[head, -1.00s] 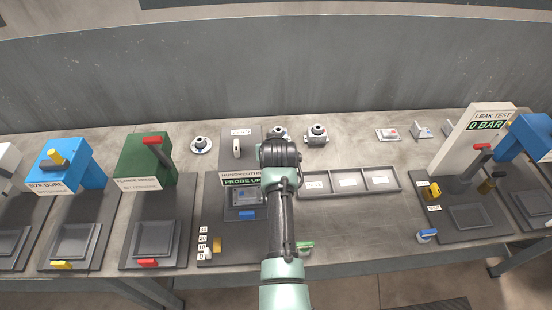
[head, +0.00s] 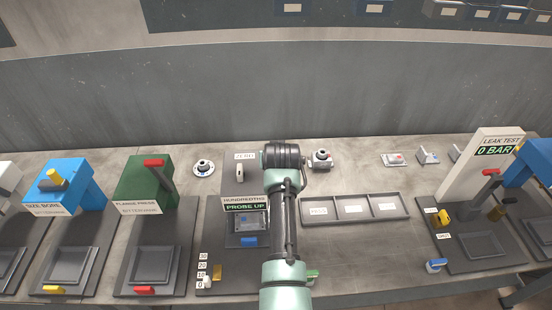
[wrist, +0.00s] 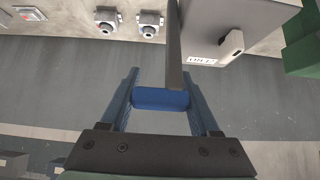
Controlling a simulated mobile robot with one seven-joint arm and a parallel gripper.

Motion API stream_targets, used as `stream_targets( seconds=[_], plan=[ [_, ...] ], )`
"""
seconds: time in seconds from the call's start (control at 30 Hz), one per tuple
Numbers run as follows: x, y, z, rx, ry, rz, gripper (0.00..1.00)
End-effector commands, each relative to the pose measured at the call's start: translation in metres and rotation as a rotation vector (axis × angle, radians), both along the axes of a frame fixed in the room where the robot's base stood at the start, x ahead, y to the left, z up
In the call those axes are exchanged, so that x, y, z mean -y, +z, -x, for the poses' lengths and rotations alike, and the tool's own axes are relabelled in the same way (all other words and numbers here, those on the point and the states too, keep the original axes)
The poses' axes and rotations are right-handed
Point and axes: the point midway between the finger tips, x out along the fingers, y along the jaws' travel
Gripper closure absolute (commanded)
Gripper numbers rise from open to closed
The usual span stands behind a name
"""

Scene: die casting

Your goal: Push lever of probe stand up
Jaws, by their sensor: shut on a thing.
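The probe stand (head: 228,215) is a grey unit with a dark base and a sign reading PROBE UP, left of my arm in the head view. Its lever (wrist: 174,45) is a grey bar with a blue handle (wrist: 160,99) in the wrist view. My gripper (wrist: 160,80) is shut on the blue handle, one blue finger on either side. In the head view my arm hides the lever and the gripper. The stand's ZERO switch (wrist: 231,44) shows as a white knob beside the lever.
A three-part tray (head: 352,208) lies right of my arm. The green flange press (head: 146,184) stands left of the stand, and the leak test panel (head: 487,165) far right. Flanged parts (head: 320,160) stand at the back of the bench.

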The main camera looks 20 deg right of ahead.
Motion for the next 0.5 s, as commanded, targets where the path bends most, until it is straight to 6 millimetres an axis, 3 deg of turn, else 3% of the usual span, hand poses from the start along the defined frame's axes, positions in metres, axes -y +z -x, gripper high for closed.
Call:
stream_targets(
  seconds=[0.07, 0.1, 0.23, 0.5],
  plan=[
    [0.0003, 0.0001, -0.0007, 0.004, 0.000, 0.001, 1.00],
    [0.0002, 0.0001, -0.0007, 0.004, 0.000, 0.001, 0.32],
    [0.0001, -0.0003, -0.0003, 0.002, 0.000, 0.001, 0.09],
    [-0.0002, -0.0007, 0.0002, 0.000, 0.000, 0.000, 0.07]
  ],
)
